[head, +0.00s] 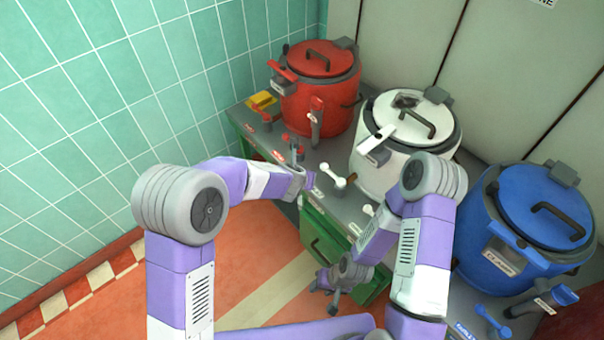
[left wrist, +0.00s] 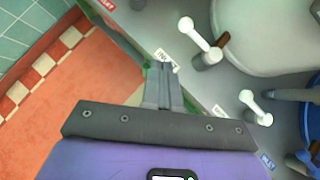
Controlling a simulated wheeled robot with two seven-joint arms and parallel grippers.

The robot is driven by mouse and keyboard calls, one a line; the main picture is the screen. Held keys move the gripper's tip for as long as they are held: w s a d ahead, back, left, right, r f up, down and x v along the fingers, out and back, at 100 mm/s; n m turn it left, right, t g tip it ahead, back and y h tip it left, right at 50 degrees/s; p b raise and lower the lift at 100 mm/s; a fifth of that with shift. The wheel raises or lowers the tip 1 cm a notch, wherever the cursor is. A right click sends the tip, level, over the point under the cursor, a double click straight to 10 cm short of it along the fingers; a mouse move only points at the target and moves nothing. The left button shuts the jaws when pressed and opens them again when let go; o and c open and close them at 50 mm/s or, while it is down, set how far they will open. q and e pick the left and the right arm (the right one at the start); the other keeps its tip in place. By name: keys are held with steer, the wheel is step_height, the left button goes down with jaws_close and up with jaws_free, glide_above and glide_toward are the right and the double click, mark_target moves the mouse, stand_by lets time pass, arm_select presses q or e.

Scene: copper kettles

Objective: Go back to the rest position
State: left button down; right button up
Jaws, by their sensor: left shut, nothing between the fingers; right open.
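My left gripper (left wrist: 161,70) is shut and empty in the left wrist view. Its fingertips show against the counter's front edge, near a small label. In the head view my left arm reaches to the counter front between the red kettle (head: 318,95) and the white kettle (head: 392,160), and its fingers are hard to make out. My right gripper (head: 324,293) is open and empty, pointing down before the green cabinet (head: 330,243). My right forearm hides part of the white kettle's front. The blue kettle (head: 520,225) stands at the right.
The grey counter (head: 335,155) carries the kettles, white levers (head: 338,178), blue levers (head: 493,320) and a yellow item (head: 262,101). A tiled wall (head: 80,120) rises at the left. Open orange floor (head: 255,255) lies before the counter.

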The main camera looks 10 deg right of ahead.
stand_by(0.3)
arm_select(q)
steer(key=s+a+f+m+g+p, duration=0.2)
steer(key=s+a+f+m, duration=0.2)
steer(key=s+m, duration=0.5)
steer(key=s+a+f+m+g+p, duration=0.2)
steer(key=s+a+f+m, duration=0.3)
steer(key=s+a+m, duration=0.2)
steer(key=s+a+f+m+g+h+p, duration=0.1)
steer(key=s+a+f+m, duration=0.4)
steer(key=s+m, duration=0.6)
steer(key=shift+s+a+f+m+g+p, duration=0.25)
steer(key=shift+a+m+g+p, duration=0.1)
steer(key=shift+m+g+p, duration=0.55)
